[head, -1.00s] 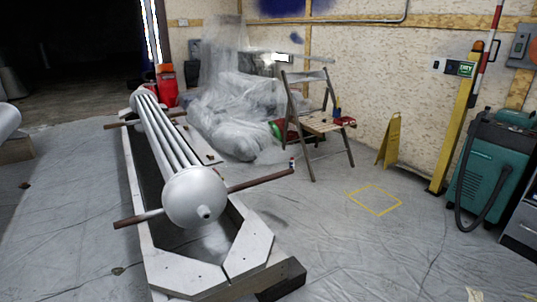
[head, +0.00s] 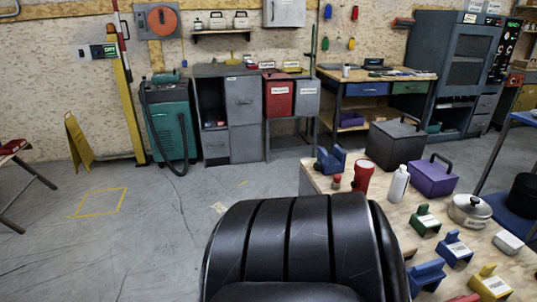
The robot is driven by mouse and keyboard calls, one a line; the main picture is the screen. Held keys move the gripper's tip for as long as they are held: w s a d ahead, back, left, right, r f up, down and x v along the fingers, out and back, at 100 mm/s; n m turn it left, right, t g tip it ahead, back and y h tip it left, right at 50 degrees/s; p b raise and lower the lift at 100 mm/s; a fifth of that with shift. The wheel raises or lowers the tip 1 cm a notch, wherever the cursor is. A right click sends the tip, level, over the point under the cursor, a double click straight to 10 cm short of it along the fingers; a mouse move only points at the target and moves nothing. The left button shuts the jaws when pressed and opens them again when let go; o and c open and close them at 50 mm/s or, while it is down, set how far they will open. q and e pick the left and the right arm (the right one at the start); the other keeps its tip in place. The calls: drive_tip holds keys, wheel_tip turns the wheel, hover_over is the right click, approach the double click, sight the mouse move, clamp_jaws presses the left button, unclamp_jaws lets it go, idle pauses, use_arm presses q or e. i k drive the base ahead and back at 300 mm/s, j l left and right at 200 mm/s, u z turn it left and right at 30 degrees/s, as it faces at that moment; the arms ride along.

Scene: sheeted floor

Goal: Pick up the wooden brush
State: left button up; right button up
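I cannot make out a wooden brush in the head view. Small items lie on the wooden workbench (head: 410,75) at the back right, too small to tell apart. The near wooden table (head: 437,208) at the right holds a red cup-like object (head: 363,176), a white bottle (head: 399,184), a purple box (head: 433,177), a metal pot (head: 469,210) and several coloured blocks; no brush is clear among them. Neither of my grippers is in view.
A black padded chair (head: 290,245) fills the bottom middle, beside the near table. A teal machine (head: 168,122), grey cabinets (head: 243,112) and a yellow floor sign (head: 78,142) stand along the wall. The floor at left centre, around a yellow outline (head: 101,202), is open.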

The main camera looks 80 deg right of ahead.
sight(408, 247)
drive_tip(key=j+z, duration=0.1)
drive_tip(key=z, duration=0.3)
drive_tip(key=j+z, duration=0.15)
drive_tip(key=z, duration=0.3)
drive_tip(key=j+z, duration=0.15)
drive_tip(key=z, duration=2)
